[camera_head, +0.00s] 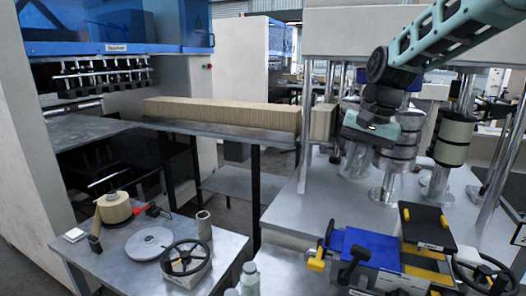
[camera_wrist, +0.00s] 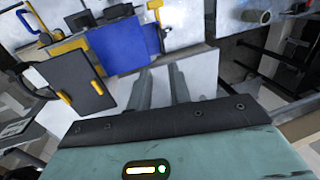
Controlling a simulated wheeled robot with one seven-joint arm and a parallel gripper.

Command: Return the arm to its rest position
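My arm (camera_head: 455,30) reaches in from the upper right of the head view, with its teal and black links bent down toward the machine. My gripper (camera_head: 355,166) hangs above the light grey machine table, in front of metal rollers. In the wrist view the two grey fingers of my gripper (camera_wrist: 160,82) stand apart with a pale surface showing between them. The gripper is open and I see nothing held in it.
A blue and yellow device (camera_head: 370,248) with a black plate sits at the front right. A side table (camera_head: 225,248) at lower left bears a tape roll (camera_head: 114,207), a grey disc and a handwheel (camera_head: 184,257). A long kraft stack (camera_head: 225,114) lies behind. Posts stand near my arm.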

